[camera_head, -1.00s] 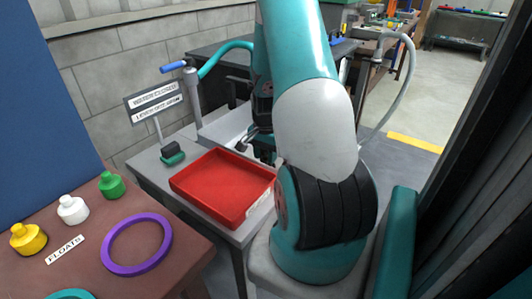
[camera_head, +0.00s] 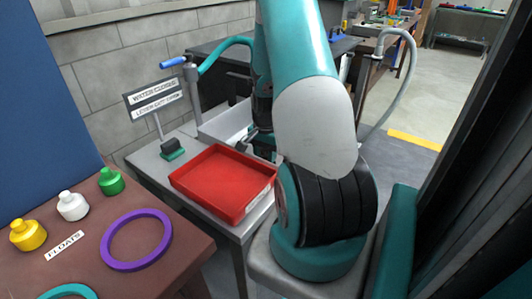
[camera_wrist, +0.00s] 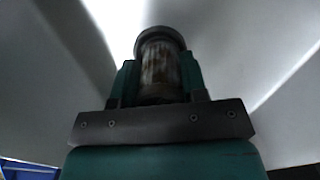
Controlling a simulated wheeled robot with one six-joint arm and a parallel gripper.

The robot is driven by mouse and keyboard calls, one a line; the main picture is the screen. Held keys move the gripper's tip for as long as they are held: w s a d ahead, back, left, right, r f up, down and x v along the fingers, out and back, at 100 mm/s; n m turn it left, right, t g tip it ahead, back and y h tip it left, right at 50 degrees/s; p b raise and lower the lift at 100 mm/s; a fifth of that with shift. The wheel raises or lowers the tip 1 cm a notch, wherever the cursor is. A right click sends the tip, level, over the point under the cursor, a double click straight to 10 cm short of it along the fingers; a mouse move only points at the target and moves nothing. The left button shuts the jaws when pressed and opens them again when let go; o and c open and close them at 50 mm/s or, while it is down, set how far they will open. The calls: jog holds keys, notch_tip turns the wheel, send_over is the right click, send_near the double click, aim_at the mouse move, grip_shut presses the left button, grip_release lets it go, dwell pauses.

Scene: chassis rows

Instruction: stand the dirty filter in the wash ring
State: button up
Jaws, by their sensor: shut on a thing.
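The dirty filter (camera_wrist: 160,72) is a brown-stained cylinder with a grey rim, seen close up in the wrist view. My gripper (camera_wrist: 159,82) is shut on it, with a green finger on each side. In the head view my arm reaches over the pale sink (camera_head: 222,124), and its dark wrist shows there. The gripper's tips and the filter are mostly hidden behind my arm in that view. I cannot make out the wash ring in either view. Pale, blurred sink-like surfaces surround the filter in the wrist view.
A red tray (camera_head: 222,180) sits on the grey bench before the sink. A water sign (camera_head: 155,100) and a blue-handled tap (camera_head: 175,62) stand beside the sink. The brown table holds a purple ring (camera_head: 136,240) and several coloured floats.

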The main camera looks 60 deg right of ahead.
jog(key=shift+s+f, duration=0.15)
jog(key=shift+f, duration=0.1)
jog(key=o, duration=1.1)
jog(key=shift+d+r, duration=0.15)
jog(key=shift+r, duration=0.3)
notch_tip(320, 180, up, 17)
jog(key=shift+p, duration=0.85)
